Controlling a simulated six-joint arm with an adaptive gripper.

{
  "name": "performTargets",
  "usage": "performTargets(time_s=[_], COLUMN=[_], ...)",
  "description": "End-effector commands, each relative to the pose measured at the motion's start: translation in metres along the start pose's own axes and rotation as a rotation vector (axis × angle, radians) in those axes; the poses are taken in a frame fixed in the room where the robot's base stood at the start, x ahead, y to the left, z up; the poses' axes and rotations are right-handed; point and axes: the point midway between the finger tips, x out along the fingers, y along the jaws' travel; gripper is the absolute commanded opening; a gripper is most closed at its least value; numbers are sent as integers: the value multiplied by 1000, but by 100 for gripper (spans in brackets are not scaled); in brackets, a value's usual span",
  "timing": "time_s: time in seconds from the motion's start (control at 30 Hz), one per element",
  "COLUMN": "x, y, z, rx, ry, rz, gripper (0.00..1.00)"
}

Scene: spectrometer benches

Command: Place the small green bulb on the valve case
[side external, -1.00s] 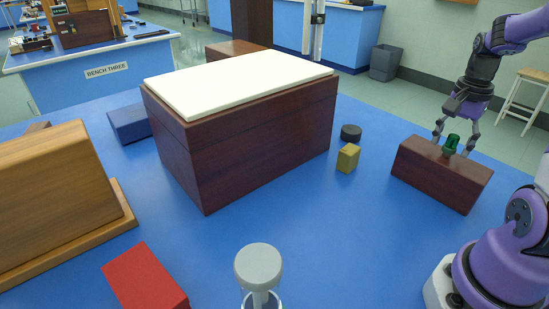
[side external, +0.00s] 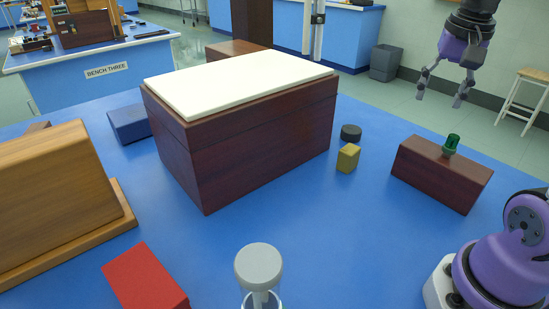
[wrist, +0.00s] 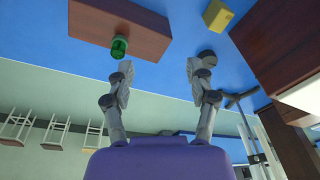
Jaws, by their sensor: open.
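The small green bulb (side external: 451,143) stands upright on top of a small dark red-brown wooden case (side external: 441,178) at the right of the bench. The wrist view also shows the bulb (wrist: 119,46) at the case's edge, close to one finger in the picture. My gripper (side external: 439,98) is open and empty, above the case and apart from the bulb. Its spread fingers also show in the wrist view (wrist: 160,74). No label tells whether this case or another box is the valve case.
A large dark wooden box (side external: 260,141) with a white top (side external: 240,82) fills the middle. A yellow block (side external: 347,158) and black disc (side external: 351,132) lie between it and the small case. A red block (side external: 146,280) and grey-capped glass piece (side external: 258,266) are in front.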

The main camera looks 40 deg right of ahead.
Motion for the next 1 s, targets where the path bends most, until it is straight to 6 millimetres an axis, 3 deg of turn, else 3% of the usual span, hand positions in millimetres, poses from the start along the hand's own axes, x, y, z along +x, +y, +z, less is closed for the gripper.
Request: performTargets(time_s=[0.03,0.1,0.2,0.33,0.47,0.73,0.77,0.8,0.83,1.0], x=[2,7,17,27,31,31,31,30,30,12], y=[-20,-40,-57,-66,-68,-67,-67,-68,-69,-98], z=[26,59,101,134,144,143,143,143,144,152], rx=[-191,-437,-731,-961,-1029,-1025,-1025,-1029,-1039,-1281], ry=[48,114,195,264,284,282,282,281,279,222], rz=[-44,-107,-193,-269,-292,-290,-290,-290,-289,-268], gripper=[64,64,64,64,64,64,74,94,100,100])
